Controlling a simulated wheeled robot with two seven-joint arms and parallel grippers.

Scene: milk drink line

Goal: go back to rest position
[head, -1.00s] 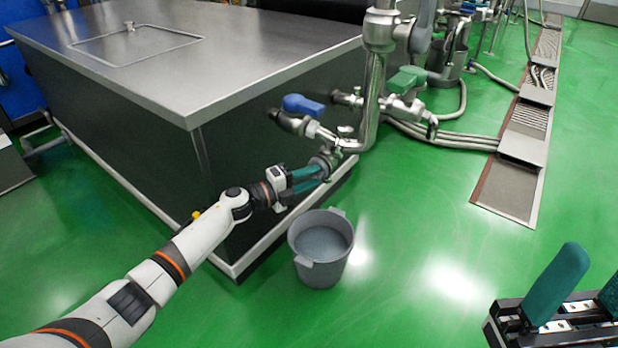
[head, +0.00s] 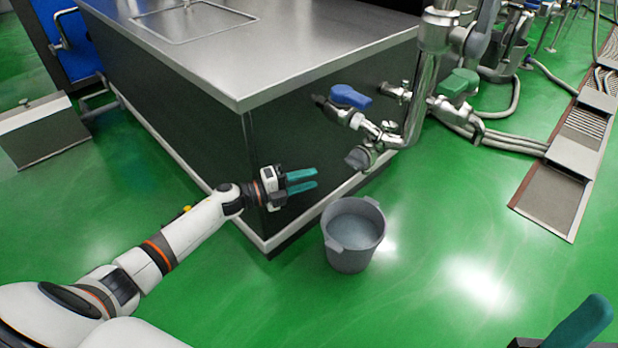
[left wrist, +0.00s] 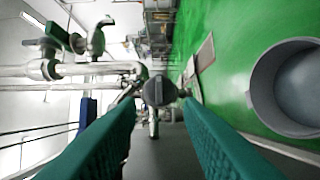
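My left gripper (head: 303,182) is open and empty, its two teal fingers apart. It hangs beside the dark side of the steel-topped tank, left of the grey round end (head: 360,158) of the valve pipe and apart from it. In the left wrist view this round end (left wrist: 158,91) shows just beyond and between the fingertips. My right gripper (head: 585,325) shows only as one teal finger in the lower right corner; the rest is cut off.
A grey bucket (head: 354,238) stands on the green floor below the valve pipe. A blue-handled valve (head: 350,96) and a green-handled valve (head: 458,84) sit above. The steel-topped tank (head: 270,60) fills the back left. Floor in front is clear.

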